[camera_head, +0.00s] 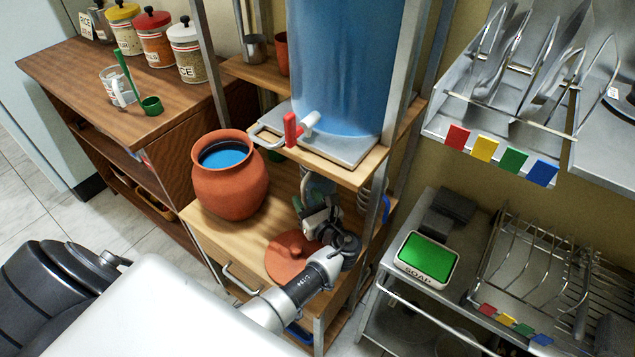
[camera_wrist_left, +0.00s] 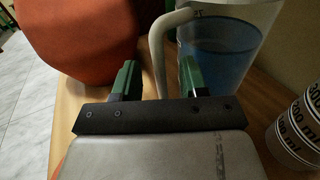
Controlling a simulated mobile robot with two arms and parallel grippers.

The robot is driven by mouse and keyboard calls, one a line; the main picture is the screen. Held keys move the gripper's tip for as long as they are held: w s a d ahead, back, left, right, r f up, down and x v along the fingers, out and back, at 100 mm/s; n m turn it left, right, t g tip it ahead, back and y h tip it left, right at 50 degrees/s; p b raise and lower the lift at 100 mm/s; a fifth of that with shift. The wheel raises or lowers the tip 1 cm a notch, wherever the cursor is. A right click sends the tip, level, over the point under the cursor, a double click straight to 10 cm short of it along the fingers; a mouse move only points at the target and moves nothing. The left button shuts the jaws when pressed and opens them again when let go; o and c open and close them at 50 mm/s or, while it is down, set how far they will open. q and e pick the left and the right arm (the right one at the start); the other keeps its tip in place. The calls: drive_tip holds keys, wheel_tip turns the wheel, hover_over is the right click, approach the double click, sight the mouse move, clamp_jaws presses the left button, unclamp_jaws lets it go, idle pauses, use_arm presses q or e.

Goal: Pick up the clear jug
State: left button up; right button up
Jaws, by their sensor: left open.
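The clear jug (camera_wrist_left: 228,45) stands ahead of my left gripper in the left wrist view, with blue water in it and a pale handle (camera_wrist_left: 157,55) on its left side. My left gripper (camera_wrist_left: 158,78) is open, its green-tipped fingers on either side of the lower handle, with a gap visible. In the head view, the left gripper (camera_head: 313,212) reaches in over the wooden shelf, below the water tank; the jug (camera_head: 318,185) is mostly hidden there by the upper shelf and gripper. My right gripper is not in view.
A terracotta pot (camera_head: 230,180) with blue water stands left of the gripper, close by. A terracotta lid (camera_head: 290,258) lies in front. Cups with measure marks (camera_wrist_left: 298,130) stand at right in the wrist view. The upper shelf (camera_head: 340,172) with the tank overhangs.

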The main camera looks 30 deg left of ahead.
use_arm(q)
drive_tip(key=shift+w+a, duration=0.1)
drive_tip(key=shift+a, duration=0.1)
clamp_jaws()
drive_tip(key=shift+d, duration=0.1)
idle(1.1)
drive_tip(key=shift+r, duration=0.1)
